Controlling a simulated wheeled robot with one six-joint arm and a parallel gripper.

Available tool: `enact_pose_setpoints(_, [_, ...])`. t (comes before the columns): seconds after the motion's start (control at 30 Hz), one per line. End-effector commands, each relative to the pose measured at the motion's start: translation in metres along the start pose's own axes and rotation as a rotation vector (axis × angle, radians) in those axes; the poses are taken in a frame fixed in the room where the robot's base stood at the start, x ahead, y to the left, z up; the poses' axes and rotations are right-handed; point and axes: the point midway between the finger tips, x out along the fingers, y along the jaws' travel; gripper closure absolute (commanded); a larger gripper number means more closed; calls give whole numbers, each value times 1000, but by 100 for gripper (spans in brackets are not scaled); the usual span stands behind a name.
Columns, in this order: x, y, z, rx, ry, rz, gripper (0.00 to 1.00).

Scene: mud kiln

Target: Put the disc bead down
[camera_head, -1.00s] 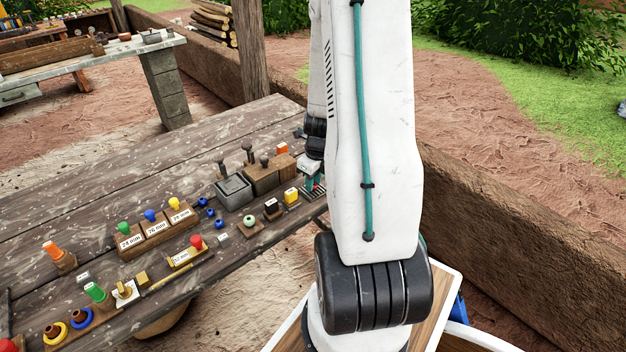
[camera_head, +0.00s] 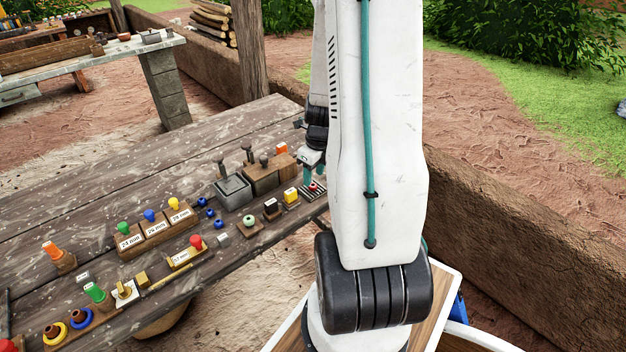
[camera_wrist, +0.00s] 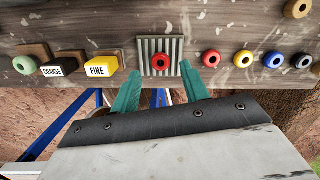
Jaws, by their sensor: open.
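A red disc bead (camera_wrist: 160,62) with a dark hole sits on a grey ridged plate (camera_wrist: 175,43) on the wooden bench. In the head view the red bead (camera_head: 313,186) also rests on the ridged plate near the bench's right edge. My gripper (camera_wrist: 160,74) is open and empty, its teal fingertips on either side of the bead's line and apart from it. In the head view my gripper (camera_head: 313,169) hangs just above the plate, partly hidden by my arm.
A yellow FINE block (camera_wrist: 100,65) and a COARSE block (camera_wrist: 59,68) stand left of the plate. Loose red (camera_wrist: 211,58), yellow (camera_wrist: 243,58), blue (camera_wrist: 273,60) and black (camera_wrist: 304,61) beads lie to its right. The bench's far-left planks (camera_head: 110,195) are clear.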

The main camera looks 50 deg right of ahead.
Motion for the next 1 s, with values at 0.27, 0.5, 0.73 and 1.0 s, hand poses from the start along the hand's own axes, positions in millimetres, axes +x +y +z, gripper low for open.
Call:
enact_pose_setpoints(0.27, [-59,-1,0,-1,-3,-3,55])
enact_pose_setpoints(0.5, [-86,0,0,-7,-1,-1,55])
enact_pose_setpoints(0.73, [-130,59,21,-467,-8,3,55])
enact_pose_setpoints(1.0, [-214,198,7,-1675,-14,11,55])
